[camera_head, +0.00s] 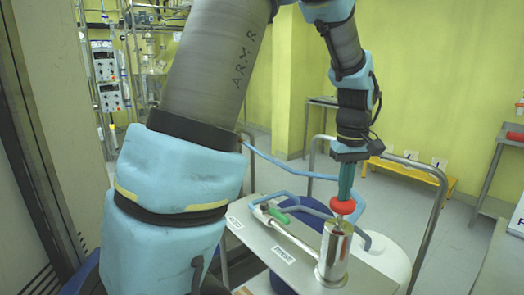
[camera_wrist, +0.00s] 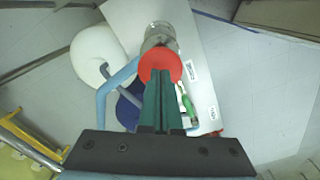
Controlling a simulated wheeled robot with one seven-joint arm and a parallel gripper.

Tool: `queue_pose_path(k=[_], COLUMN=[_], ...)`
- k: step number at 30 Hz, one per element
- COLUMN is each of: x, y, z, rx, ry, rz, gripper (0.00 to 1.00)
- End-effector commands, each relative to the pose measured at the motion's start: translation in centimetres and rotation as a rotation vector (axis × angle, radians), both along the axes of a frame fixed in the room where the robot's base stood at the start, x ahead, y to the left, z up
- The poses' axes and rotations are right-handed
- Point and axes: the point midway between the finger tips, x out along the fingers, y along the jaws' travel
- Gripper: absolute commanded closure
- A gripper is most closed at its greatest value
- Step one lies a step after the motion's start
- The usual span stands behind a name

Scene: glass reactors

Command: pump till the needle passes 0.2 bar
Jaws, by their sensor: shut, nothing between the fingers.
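A metal pump cylinder (camera_head: 332,258) stands upright on a pale plate (camera_head: 262,245). Its red round knob (camera_head: 343,206) sits just above the cylinder top. My gripper (camera_head: 346,192) points down with its green fingers closed, directly over the knob, and its tips appear to touch the knob's top. In the wrist view the closed fingers (camera_wrist: 160,78) overlap the red knob (camera_wrist: 160,60), with the pump cylinder (camera_wrist: 160,36) beyond it. Nothing is held between the fingers. I cannot make out a gauge needle or its reading in either view.
A green-handled valve (camera_head: 277,215) with pipework lies on the plate left of the pump. Blue hose (camera_head: 290,172) loops behind. A white drum (camera_wrist: 95,50) stands beside the plate. A metal rail (camera_head: 430,210) stands at the right. Open floor lies beyond.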

Motion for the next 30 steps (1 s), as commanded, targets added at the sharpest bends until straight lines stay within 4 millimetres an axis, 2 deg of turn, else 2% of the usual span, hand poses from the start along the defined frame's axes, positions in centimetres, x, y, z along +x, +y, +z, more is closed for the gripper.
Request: queue_pose_path(k=[1,7,14,30], x=[-0.1,-0.1,-0.1,-0.1], y=[0.1,0.1,0.1,0.0], z=[-0.9,-2.5,-1.7,5.3], rx=[0.003,0.003,0.004,0.002], ry=[0.003,0.005,0.004,0.002], rz=[0.0,0.0,0.0,0.0], gripper=[1.0,1.0,1.0,1.0])
